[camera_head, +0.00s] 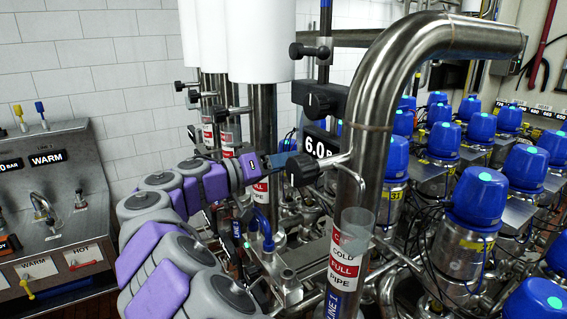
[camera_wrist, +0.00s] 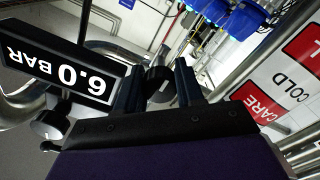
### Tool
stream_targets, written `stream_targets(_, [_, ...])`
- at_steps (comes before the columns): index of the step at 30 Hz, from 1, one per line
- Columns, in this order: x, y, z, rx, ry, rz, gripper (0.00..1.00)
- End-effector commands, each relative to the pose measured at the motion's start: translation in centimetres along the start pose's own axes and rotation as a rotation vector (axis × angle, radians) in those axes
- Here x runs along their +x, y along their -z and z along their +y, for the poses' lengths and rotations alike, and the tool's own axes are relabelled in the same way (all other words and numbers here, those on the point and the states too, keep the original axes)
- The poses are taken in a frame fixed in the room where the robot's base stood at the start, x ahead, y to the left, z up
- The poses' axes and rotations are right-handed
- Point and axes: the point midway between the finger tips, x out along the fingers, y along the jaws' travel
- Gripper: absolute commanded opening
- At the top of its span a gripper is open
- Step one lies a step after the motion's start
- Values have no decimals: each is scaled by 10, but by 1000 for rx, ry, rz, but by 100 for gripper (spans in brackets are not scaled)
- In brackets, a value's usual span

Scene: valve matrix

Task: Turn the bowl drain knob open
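A black round knob (camera_head: 302,170) sits beside the large steel pipe in the head view, with a metal handle running right from it. My gripper (camera_head: 289,156) is at its left side, fingertips close against it. In the wrist view, my gripper's two dark fingers (camera_wrist: 158,80) stand apart, with a black knob (camera_wrist: 157,79) showing between their tips. I cannot tell whether the fingers touch it. No label marks it as the bowl drain knob. The fingers hide part of it.
A 6.0 BAR display (camera_head: 318,145) is just behind the knob; it also shows in the wrist view (camera_wrist: 60,66). The thick steel pipe (camera_head: 370,125) stands close on the right. More black knobs (camera_head: 322,100) are above. Blue-capped valves (camera_head: 478,195) crowd the right side.

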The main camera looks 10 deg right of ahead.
Motion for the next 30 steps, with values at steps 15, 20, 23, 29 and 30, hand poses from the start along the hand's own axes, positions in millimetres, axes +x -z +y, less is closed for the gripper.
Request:
stream_targets(15, [0, -1, -3, -44, 10, -1, 5])
stream_targets(20, [1, 0, -2, -125, 10, -1, 5])
stream_targets(23, [1, 1, -1, -197, 11, -2, 5])
stream_targets(29, [1, 2, 0, -381, 11, 0, 5])
stream_targets(30, [1, 2, 0, -420, 11, 0, 5])
